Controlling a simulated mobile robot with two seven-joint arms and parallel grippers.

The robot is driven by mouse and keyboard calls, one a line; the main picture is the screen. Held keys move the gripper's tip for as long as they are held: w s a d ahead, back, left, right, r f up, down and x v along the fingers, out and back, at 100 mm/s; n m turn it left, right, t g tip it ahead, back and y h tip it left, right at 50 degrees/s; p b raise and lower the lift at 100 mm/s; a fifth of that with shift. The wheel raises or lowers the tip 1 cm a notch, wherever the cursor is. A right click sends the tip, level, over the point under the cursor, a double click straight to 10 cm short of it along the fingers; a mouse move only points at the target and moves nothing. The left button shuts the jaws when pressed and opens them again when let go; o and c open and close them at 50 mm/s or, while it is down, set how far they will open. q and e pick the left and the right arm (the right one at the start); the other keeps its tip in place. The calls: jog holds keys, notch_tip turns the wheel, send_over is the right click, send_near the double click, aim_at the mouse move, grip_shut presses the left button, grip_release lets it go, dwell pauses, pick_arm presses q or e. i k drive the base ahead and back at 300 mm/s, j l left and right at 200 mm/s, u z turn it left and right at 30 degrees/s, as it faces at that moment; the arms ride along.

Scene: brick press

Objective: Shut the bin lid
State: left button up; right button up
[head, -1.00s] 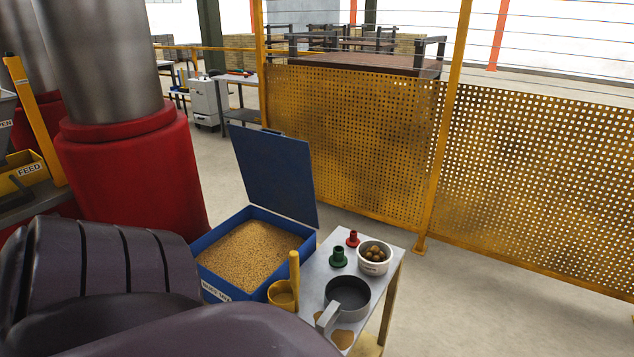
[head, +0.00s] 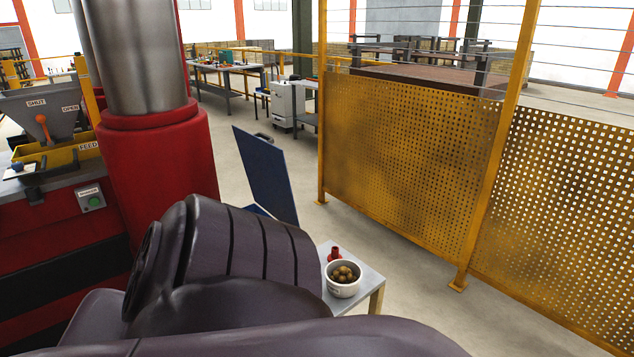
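The blue bin lid (head: 262,172) stands raised, leaning back a little, right of the red press column in the head view. A small piece of the blue bin (head: 258,211) shows at its foot; the rest of the bin is hidden behind my dark arm. No gripper is in view, only the large arm links across the bottom of the picture.
A small table (head: 366,276) beside the bin holds a white bowl of brown balls (head: 343,279) and a red knobbed piece (head: 334,254). A yellow perforated fence (head: 410,160) stands behind. The red press base (head: 160,165) rises at left, near a feed hopper (head: 45,115).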

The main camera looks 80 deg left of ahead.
aim_at(264, 164)
jog(key=i+u, duration=0.4)
jog(key=i, duration=0.15)
jog(key=i+l+u, duration=0.1)
jog(key=i+u, duration=0.25)
jog(key=i, duration=0.2)
jog(key=i+u, duration=0.2)
jog(key=u, duration=0.2)
jog(key=i+u, duration=0.2)
jog(key=u, duration=0.2)
jog(key=i+l+u, duration=0.15)
jog(key=u, duration=0.25)
jog(key=i+u, duration=0.15)
jog(key=u, duration=0.25)
jog(key=i+l+u, duration=0.1)
jog(key=u, duration=0.35)
jog(key=i+l+u, duration=0.1)
jog(key=l+u, duration=0.15)
jog(key=u, duration=0.15)
jog(key=i+l+u, duration=0.1)
jog(key=u, duration=0.25)
jog(key=i+l+u, duration=0.15)
jog(key=u, duration=0.25)
jog(key=i+l+u, duration=0.1)
jog(key=u, duration=0.25)
jog(key=i+l+u, duration=0.2)
jog(key=i+j+z, duration=0.15)
jog(key=k+j, duration=0.05)
